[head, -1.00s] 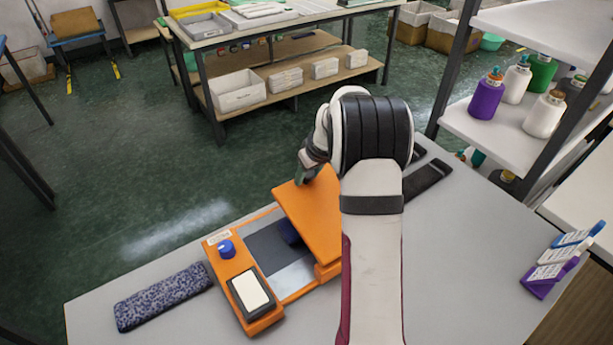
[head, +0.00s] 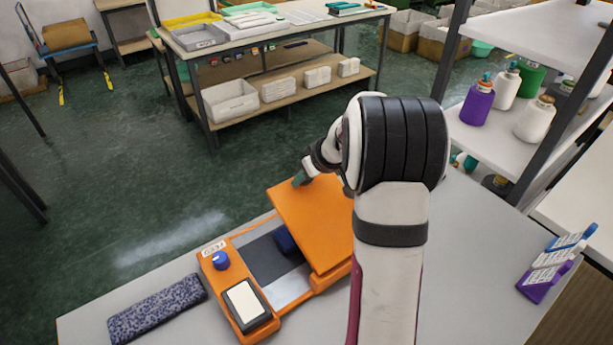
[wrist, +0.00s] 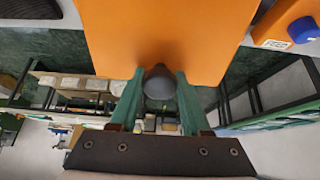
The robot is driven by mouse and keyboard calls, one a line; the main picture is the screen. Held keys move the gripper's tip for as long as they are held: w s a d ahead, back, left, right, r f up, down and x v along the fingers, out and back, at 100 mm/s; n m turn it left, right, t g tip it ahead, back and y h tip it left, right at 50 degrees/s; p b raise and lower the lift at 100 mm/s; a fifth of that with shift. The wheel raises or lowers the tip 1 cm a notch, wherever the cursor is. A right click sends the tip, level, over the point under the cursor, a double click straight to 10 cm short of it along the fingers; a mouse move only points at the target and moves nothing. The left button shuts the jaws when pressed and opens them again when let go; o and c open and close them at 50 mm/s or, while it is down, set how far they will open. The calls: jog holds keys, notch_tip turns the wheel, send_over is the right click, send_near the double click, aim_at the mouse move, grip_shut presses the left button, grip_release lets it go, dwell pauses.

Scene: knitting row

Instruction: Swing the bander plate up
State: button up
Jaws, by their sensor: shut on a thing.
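The orange bander plate (head: 314,222) is tilted up on the right side of the orange bander (head: 222,285), hinged near its front right. My gripper (head: 302,178) is at the plate's far upper edge. In the wrist view the green fingers (wrist: 160,103) are shut on a dark grey round knob (wrist: 159,82) at the edge of the orange plate (wrist: 160,40). The bander's dark bed and a blue block (head: 285,240) show below the raised plate. My arm hides part of the plate's right side.
A blue knob (head: 221,260) and a pale-topped pad (head: 244,301) sit on the bander's left part. A speckled cushion (head: 157,308) lies to the left. A purple rack with markers (head: 553,262) stands at the right. The grey table (head: 470,250) is clear between arm and rack.

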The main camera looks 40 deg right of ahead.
aim_at(315, 202)
jog(key=shift+s+r+t, duration=0.3)
jog(key=shift+r, duration=0.2)
jog(key=shift+s+r+t, duration=0.25)
jog(key=shift+r+t, duration=0.05)
jog(key=shift+r, duration=0.2)
jog(key=shift+s+r+t, duration=0.7)
jog(key=shift+s+r, duration=0.35)
jog(key=shift+s, duration=0.35)
jog(key=shift+s+r+t, duration=0.35)
jog(key=shift+s+t, duration=0.05)
jog(key=shift+s, duration=0.35)
jog(key=shift+s+r+t, duration=0.35)
jog(key=shift+s+t, duration=0.05)
jog(key=shift+s, duration=0.3)
